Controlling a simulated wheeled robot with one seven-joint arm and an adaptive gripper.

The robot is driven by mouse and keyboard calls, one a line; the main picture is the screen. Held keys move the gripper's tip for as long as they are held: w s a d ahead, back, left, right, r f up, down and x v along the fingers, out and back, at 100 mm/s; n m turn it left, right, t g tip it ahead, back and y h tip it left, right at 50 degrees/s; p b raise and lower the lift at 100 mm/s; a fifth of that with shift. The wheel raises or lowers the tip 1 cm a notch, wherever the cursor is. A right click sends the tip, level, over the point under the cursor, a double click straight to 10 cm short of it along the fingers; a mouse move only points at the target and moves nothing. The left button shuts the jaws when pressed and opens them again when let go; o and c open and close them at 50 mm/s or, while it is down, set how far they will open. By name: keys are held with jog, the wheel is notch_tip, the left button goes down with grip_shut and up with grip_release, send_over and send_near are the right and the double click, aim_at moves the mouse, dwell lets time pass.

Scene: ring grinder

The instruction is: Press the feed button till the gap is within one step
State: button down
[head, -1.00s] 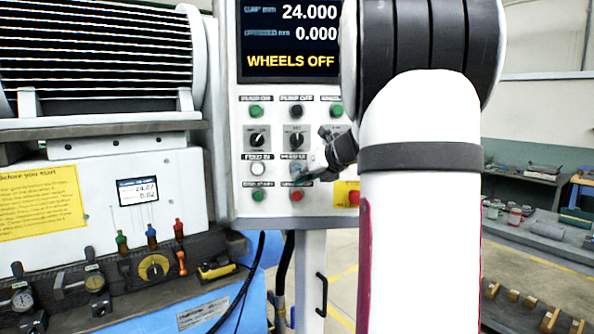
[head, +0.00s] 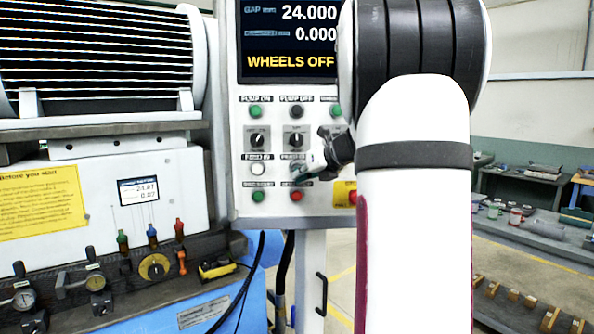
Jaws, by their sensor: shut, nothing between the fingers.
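The control panel (head: 240,208) stands upright in the middle of the head view. Its screen (head: 290,40) reads GAP 24.000, a second value of 0.000, and WHEELS OFF in yellow. A white round button (head: 258,169), with a label above it that looks like FEED IN, sits in the left column and is uncovered. My gripper (head: 298,176) is shut and empty. Its tip is in front of the panel just right of the white button, over the spot below the neighbouring label. Whether it touches the panel I cannot tell. That neighbouring button is hidden behind the fingers.
Green (head: 258,196) and red (head: 297,195) buttons sit below, and two black selector knobs above. A red stop button on a yellow plate (head: 341,192) is at lower right, partly behind my arm. A small readout (head: 138,190) is on the machine at left.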

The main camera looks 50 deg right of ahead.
jog(key=shift+w+d, duration=0.3)
dwell(0.5)
jog(key=shift+s+a, duration=0.1)
dwell(0.3)
jog(key=shift+s+a, duration=0.55)
jog(key=shift+s+a+p, duration=0.55)
jog(key=shift+s+a, duration=1.2)
jog(key=shift+a, duration=0.1)
dwell(0.9)
jog(key=a+n, duration=0.1)
jog(key=n, duration=0.4)
jog(key=s+a+r+n, duration=0.1)
jog(key=n, duration=0.5)
jog(key=a+n+b, duration=0.1)
jog(key=n, duration=0.5)
jog(key=shift+s+a+r+t, duration=0.15)
jog(key=shift+s+a+t, duration=0.1)
jog(key=shift+s+t, duration=0.15)
